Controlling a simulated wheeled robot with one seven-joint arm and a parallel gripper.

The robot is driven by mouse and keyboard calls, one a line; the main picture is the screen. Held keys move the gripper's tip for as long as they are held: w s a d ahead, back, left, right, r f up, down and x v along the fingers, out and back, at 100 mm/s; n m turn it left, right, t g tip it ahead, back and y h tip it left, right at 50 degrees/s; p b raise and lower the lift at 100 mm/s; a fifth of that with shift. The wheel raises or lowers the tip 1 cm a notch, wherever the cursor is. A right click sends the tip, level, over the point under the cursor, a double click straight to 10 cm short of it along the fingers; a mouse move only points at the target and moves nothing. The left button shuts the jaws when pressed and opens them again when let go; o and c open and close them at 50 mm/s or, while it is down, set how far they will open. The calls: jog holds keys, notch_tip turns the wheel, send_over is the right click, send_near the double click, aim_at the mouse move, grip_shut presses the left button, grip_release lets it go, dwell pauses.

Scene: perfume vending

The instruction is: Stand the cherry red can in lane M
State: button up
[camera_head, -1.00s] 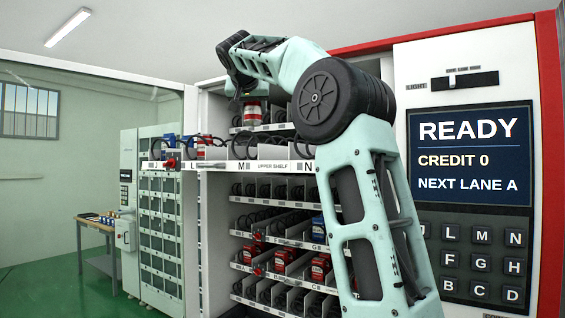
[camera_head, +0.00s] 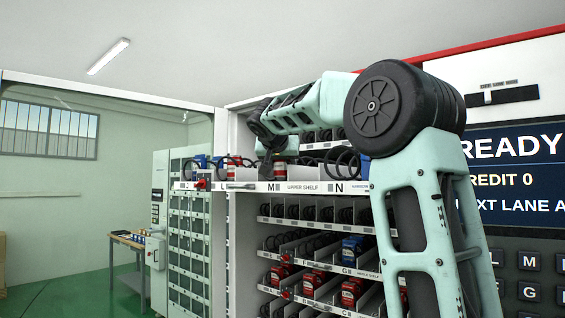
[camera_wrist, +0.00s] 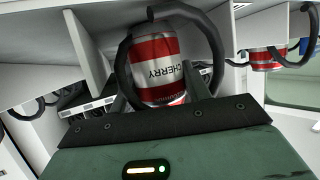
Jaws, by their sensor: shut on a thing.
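The cherry red can (camera_wrist: 157,70), red and white with CHERRY on its side, stands between the fingers of my gripper (camera_wrist: 158,95) in the wrist view. My gripper is shut on it. A black spiral coil (camera_wrist: 216,45) curves around the can. In the head view the can (camera_head: 265,172) shows low behind the front edge of the upper shelf, at the lane M label (camera_head: 271,187). My gripper (camera_head: 270,150) is above it, partly hidden by my arm. Whether the can's base touches the lane floor cannot be seen.
Lane dividers (camera_wrist: 91,38) and coils stand close on both sides. Another red and white can (camera_wrist: 266,58) sits in a neighbouring lane. Blue and red items fill lanes at the left of the upper shelf (camera_head: 315,187). Lower shelves hold several red and blue items.

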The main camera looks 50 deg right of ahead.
jog(key=shift+f, duration=0.15)
jog(key=o, duration=0.8)
